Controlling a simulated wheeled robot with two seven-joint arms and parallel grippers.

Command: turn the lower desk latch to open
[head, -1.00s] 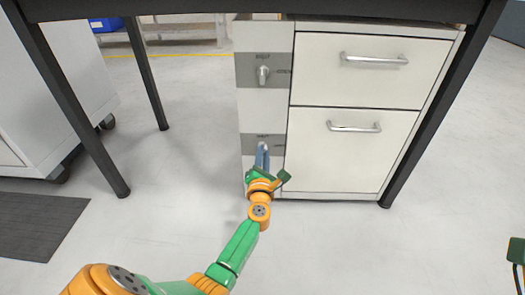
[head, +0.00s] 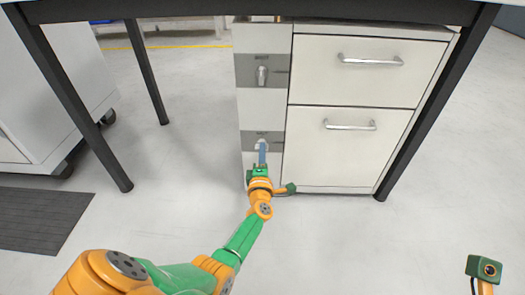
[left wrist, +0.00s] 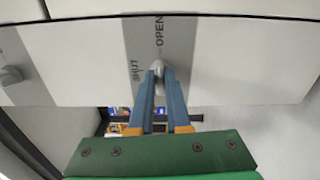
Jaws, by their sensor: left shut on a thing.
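The lower desk latch (head: 262,145) is a silver knob on a grey plate low on the cabinet's narrow left panel. In the left wrist view the lower latch (left wrist: 158,68) sits by the printed words SHUT and OPEN. My left gripper (head: 263,150) is at the latch, its blue fingers shut on the knob; the fingers also show in the left wrist view (left wrist: 159,80). They hide part of the knob, so its exact angle is hard to tell. My right arm's end shows at the lower right, but its fingers are not visible.
The upper latch (head: 262,76) is above on its own grey plate. Two drawers with handles (head: 349,125) are to the right. Dark desk legs (head: 75,110) stand on both sides. A wheeled white cabinet (head: 45,90) is at the left. The floor in front is clear.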

